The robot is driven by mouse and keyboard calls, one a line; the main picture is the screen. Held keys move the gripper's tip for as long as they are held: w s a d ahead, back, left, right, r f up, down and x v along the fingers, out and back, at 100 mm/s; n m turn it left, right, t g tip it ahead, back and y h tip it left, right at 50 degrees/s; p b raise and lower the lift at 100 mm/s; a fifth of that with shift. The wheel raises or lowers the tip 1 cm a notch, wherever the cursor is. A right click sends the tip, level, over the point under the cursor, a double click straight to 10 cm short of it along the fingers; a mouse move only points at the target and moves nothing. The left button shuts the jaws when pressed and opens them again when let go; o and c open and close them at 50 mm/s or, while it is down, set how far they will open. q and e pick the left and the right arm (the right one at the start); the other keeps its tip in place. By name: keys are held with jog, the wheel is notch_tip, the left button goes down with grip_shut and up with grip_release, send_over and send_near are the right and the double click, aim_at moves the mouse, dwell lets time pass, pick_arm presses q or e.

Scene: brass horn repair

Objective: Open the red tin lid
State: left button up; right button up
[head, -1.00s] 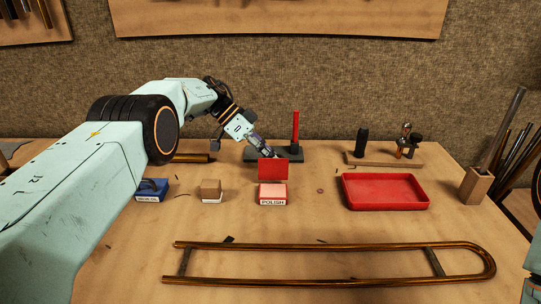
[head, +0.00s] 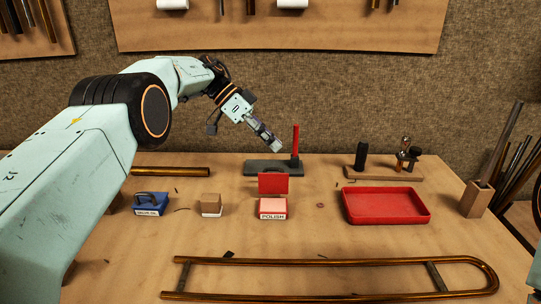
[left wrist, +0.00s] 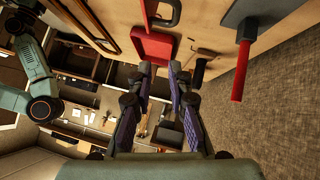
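The red tin (head: 273,208) stands on the bench with a white POLISH label on its front. Its red lid (head: 273,185) stands upright at the tin's back edge, and a pale pinkish top shows in the tin. My left gripper (head: 277,148) is above and behind the lid, apart from it and empty. In the left wrist view, the fingers of my left gripper (left wrist: 160,70) are spread with a gap, and a red surface (left wrist: 152,45) shows beyond them; I cannot tell there which part is lid. My right gripper is not in view.
A dark block with a red upright rod (head: 296,140) stands behind the tin. A blue tin (head: 151,210) and wooden block (head: 211,209) are left; a red tray (head: 386,221) is right. A long brass slide (head: 330,262) lies in front. Bench between tin and tray is mostly clear.

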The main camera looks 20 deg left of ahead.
pick_arm(q)
jog(key=shift+r, duration=0.6)
